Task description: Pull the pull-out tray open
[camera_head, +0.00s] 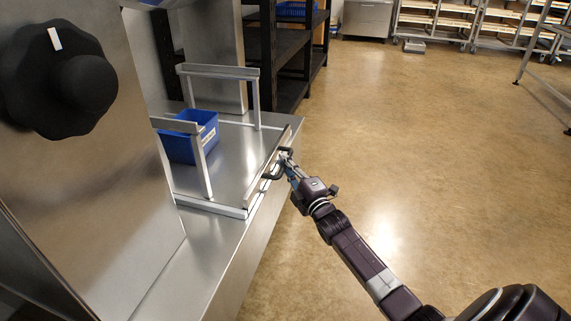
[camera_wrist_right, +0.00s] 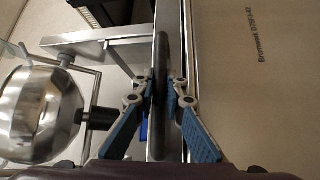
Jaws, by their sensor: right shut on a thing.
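The pull-out tray (camera_head: 213,207) is a light metal frame on the steel counter, with upright posts and top rails. Its front bar lies along the counter's front edge. A dark handle (camera_head: 270,175) is on that bar, and it shows as a dark upright bar in the wrist view (camera_wrist_right: 162,55). My right gripper (camera_head: 284,158) is at the handle, with its blue-padded fingers on either side of it, shut on it. The fingers also show in the wrist view (camera_wrist_right: 162,83). My left gripper is not in view.
A blue bin (camera_head: 208,135) stands within the tray frame. A steel machine with a black knob (camera_head: 85,85) stands at the left. A shiny bowl (camera_wrist_right: 38,112) shows in the wrist view. Black shelving (camera_head: 293,50) is behind. The floor (camera_head: 430,150) right of the counter is clear.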

